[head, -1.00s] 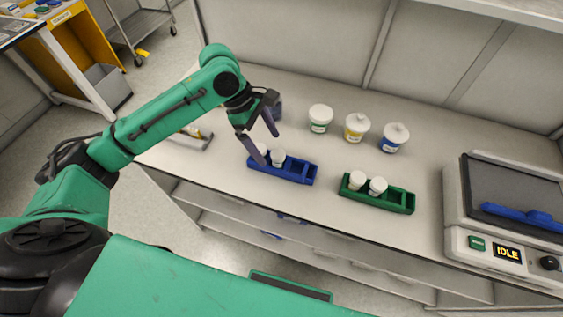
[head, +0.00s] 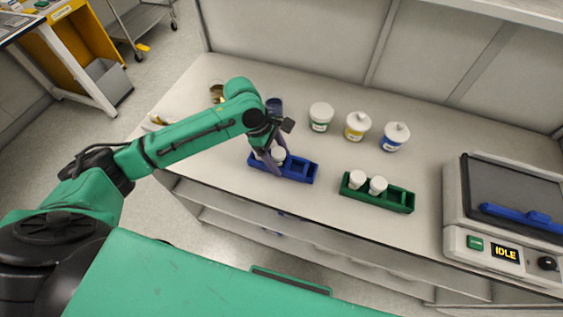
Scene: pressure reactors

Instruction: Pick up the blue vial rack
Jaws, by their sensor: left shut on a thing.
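The blue vial rack (head: 300,169) sits on the bench near its front edge, with white-capped vials (head: 279,155) in its left part and open slots at its right. My left gripper (head: 274,165) is down at the left part of the rack, its fingers shut on it. The fingers and wrist partly hide the vials and that end of the rack. The rack appears to rest on the bench top. My right gripper is not in view.
A green rack (head: 385,198) with two white vials stands to the right. Behind are green-labelled (head: 320,117), yellow-labelled (head: 357,126) and blue-labelled (head: 395,137) jars and a dark blue container (head: 274,105). A machine reading IDLE (head: 508,215) stands at far right.

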